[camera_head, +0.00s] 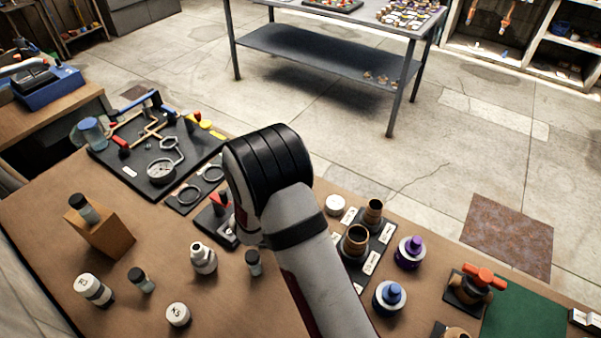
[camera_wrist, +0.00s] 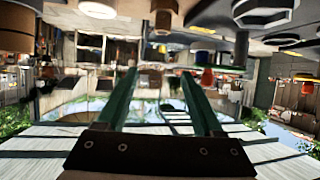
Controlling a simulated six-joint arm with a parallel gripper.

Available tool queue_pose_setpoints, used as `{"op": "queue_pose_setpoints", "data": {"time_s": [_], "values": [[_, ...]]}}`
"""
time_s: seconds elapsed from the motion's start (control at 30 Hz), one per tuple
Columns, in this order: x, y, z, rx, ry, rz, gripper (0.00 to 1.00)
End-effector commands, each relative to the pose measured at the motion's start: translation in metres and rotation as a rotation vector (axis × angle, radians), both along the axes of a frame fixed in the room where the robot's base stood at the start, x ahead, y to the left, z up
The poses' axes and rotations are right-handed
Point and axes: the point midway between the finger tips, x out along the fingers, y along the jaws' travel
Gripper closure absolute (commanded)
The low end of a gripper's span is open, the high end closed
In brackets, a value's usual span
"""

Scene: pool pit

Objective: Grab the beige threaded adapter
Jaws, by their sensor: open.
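A pale, off-white to beige fitting with a narrower neck (camera_head: 203,257) stands upright on the brown bench, left of my arm in the head view. It looks like the beige threaded adapter, though its threads are too small to make out. My gripper (camera_wrist: 162,100) shows in the wrist view with two green fingers apart and nothing between them. In the head view the fingers are hidden behind my arm, so their distance from the fitting cannot be told. I cannot identify the fitting surely in the wrist view.
Dark bottles (camera_head: 253,263), a white cap labelled KS (camera_head: 178,314) and a wooden block (camera_head: 105,236) stand around the fitting. Right of my arm are brown fittings (camera_head: 355,243), a blue-topped fitting (camera_head: 389,297) and a purple one (camera_head: 409,252). A tool board (camera_head: 130,172) lies behind.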

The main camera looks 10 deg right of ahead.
Motion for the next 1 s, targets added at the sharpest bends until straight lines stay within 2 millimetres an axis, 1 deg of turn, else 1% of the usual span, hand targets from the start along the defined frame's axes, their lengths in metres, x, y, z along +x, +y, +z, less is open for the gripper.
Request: {"op": "queue_pose_setpoints", "data": {"time_s": [0.03, 0.1, 0.27, 0.3, 0.4, 0.5, 0.6, 0.77, 0.8, 0.97, 1.0], "values": [[-0.001, 0.0, -0.013, -0.002, 0.006, 0.001, 0.32], [-0.001, 0.0, -0.028, 0.0, 0.003, 0.001, 0.32], [0.0, 0.0, -0.05, 0.002, 0.003, 0.002, 0.32], [0.003, -0.003, -0.056, 0.003, 0.001, -0.001, 0.32], [0.021, -0.016, -0.065, 0.004, 0.0, -0.003, 0.32], [0.033, -0.023, -0.071, 0.004, 0.0, -0.002, 0.32], [0.038, -0.025, -0.073, 0.004, 0.0, 0.002, 0.32], [0.037, -0.025, -0.073, 0.004, 0.0, 0.002, 0.32], [0.037, -0.025, -0.073, 0.004, 0.001, 0.002, 0.39], [0.037, -0.025, -0.073, 0.004, 0.001, 0.002, 0.68], [0.037, -0.025, -0.073, 0.004, 0.001, 0.002, 0.75]]}}
